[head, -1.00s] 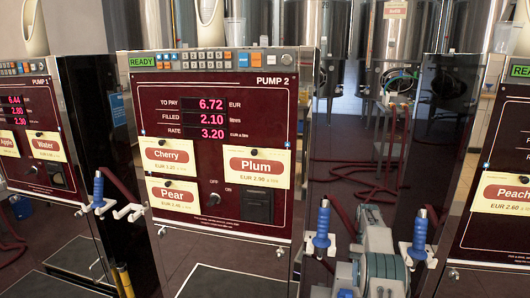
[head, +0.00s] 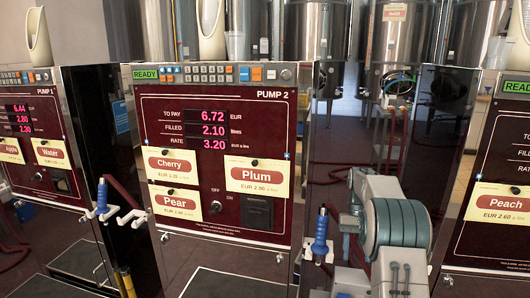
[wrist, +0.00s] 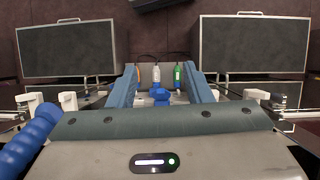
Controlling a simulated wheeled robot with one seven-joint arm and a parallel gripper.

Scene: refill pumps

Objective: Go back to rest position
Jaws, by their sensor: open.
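My gripper (wrist: 163,78) shows in the wrist view with its two blue fingers spread apart. I see nothing clamped between them. Past the fingers are a blue object (wrist: 160,96), a white bottle-like object (wrist: 156,74) and a green one (wrist: 179,74). My arm (head: 392,232) is raised at the lower right of the head view, in front of the gap between Pump 2 (head: 215,150) and the Peach pump (head: 500,205). The gripper's fingers cannot be made out there.
A blue-handled nozzle (head: 320,232) hangs at Pump 2's right side, close to my arm. Another nozzle (head: 102,196) hangs at its left. A blue ribbed handle (wrist: 30,140) is close at the wrist view's left. Steel tanks (head: 400,45) stand behind.

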